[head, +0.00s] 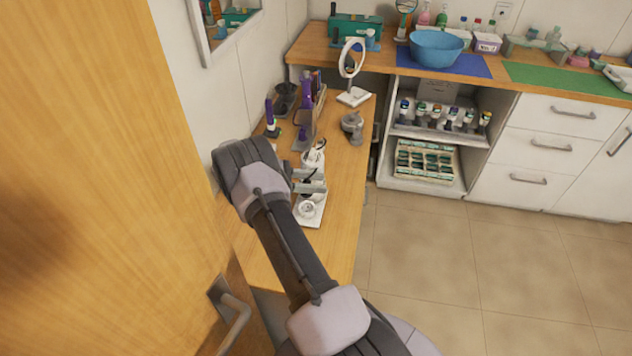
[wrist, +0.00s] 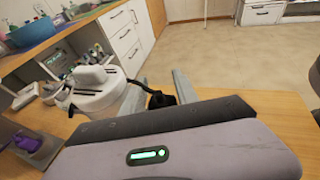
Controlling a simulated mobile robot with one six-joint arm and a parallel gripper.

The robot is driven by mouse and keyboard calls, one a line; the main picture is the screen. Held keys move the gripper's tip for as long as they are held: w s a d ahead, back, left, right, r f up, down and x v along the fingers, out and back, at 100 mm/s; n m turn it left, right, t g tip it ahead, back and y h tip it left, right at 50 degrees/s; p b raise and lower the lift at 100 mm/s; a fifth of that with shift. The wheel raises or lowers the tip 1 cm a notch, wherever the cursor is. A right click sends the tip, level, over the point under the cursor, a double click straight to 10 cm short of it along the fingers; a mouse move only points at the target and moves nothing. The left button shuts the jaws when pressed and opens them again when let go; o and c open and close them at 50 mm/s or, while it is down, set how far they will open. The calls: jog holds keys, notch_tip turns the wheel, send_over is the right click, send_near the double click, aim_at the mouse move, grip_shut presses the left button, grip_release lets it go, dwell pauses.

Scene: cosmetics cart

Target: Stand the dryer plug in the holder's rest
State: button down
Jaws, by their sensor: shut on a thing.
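My gripper (head: 314,181) is low over the wooden counter at the left and shut on the black dryer plug (wrist: 160,99). In the wrist view the plug sits between the two grey fingers, with its black cord running left toward a white rounded body (wrist: 95,92). That white body, probably the dryer, also shows just beyond my gripper in the head view (head: 312,158). A white base with a round cup (head: 308,210), which looks like the holder, lies on the near side of my gripper. Whether the plug touches anything below is hidden.
A wooden door (head: 130,180) stands close at the left. The tiled floor (head: 440,260) at right is clear.

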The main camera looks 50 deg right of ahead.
jog(key=shift+f+b, duration=1.1)
jog(key=shift+f, duration=0.8)
jog(key=shift+f+b, duration=1.25)
jog(key=shift+b, duration=0.05)
jog(key=c, duration=0.9)
grip_release()
jog(key=shift+o, duration=0.2)
jog(key=shift+r, duration=0.15)
